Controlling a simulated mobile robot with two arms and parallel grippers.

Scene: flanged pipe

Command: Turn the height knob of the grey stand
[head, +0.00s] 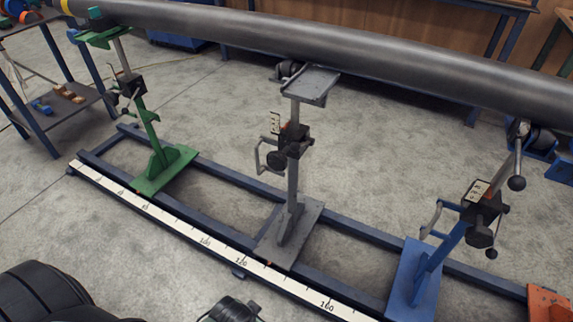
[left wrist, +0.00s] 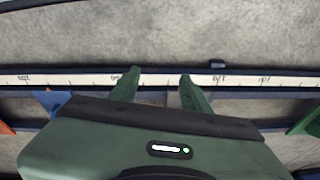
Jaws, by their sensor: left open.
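The grey stand (head: 292,185) stands upright in the middle of the head view, its foot plate on the rail frame. A round black knob (head: 277,160) sits on the left of its dark clamp block, beside a bent grey crank handle (head: 259,156). A dark part at the bottom edge of the head view seems to be mine. My right gripper is not in view.
A long grey pipe (head: 400,72) crosses the top. A green stand (head: 150,130) is left and a blue stand (head: 440,250) right on the frame with the scale strip (head: 205,243). A shelf cart (head: 60,105) is far left.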

